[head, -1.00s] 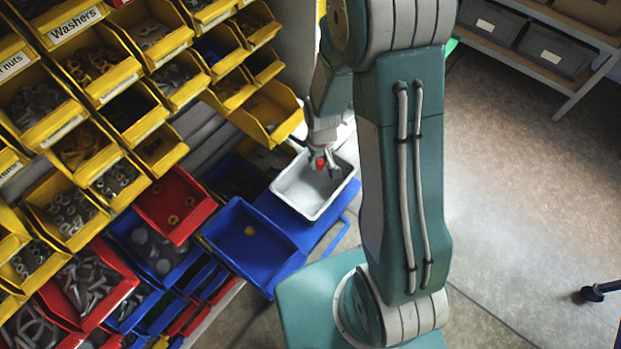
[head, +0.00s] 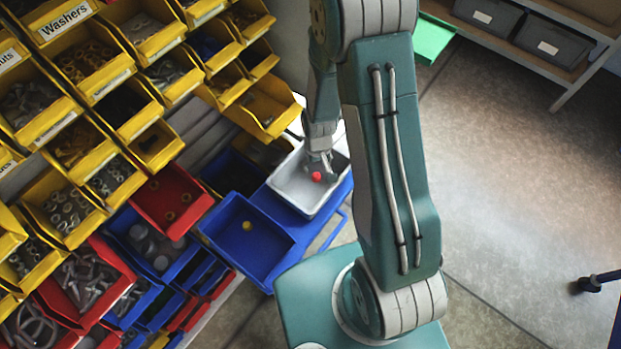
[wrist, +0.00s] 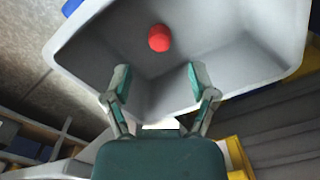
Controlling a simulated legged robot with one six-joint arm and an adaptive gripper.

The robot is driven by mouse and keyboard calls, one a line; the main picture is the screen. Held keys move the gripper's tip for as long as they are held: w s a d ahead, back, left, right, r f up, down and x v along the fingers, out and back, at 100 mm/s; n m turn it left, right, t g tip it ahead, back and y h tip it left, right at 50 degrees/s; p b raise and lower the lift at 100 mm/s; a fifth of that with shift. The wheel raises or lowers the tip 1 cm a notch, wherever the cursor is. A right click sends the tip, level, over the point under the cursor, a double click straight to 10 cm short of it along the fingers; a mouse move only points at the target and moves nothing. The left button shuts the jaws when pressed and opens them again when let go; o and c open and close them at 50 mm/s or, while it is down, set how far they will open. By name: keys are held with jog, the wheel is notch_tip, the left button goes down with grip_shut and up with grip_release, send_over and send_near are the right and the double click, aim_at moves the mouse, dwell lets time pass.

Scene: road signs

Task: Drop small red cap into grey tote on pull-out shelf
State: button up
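The grey tote (head: 292,190) sits on the blue pull-out shelf (head: 312,226), and its light inside fills much of the wrist view (wrist: 235,45). The small red cap (head: 316,176) shows within the tote's outline, just below my fingertips. In the wrist view the red cap (wrist: 159,38) is beyond the fingertips, against the tote's inside, and neither finger touches it. I cannot tell whether it rests on the tote's floor or is in the air. My gripper (head: 320,165) is over the tote, and in the wrist view its fingers (wrist: 160,83) are spread and empty.
A blue bin (head: 228,246) with a small yellow piece stands left of the tote. Racks of yellow bins (head: 140,185) and red bins (head: 170,190) fill the left side. A shelf with dark boxes (head: 550,45) is at the top right. The floor at right is mostly clear.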

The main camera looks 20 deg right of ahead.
notch_tip(320, 180, up, 12)
dwell(0.8)
dwell(0.3)
jog(key=s+r+t, duration=0.2)
jog(key=s+r, duration=0.2)
jog(key=r, duration=0.4)
jog(key=s+r+t, duration=0.1)
jog(key=s+r, duration=0.4)
jog(key=r, duration=0.3)
jog(key=s+r+m+t, duration=0.1)
jog(key=s+r+t, duration=0.1)
jog(key=s+r, duration=0.3)
notch_tip(320, 180, up, 3)
jog(key=shift+s+r+t, duration=0.15)
jog(key=shift+t, duration=0.15)
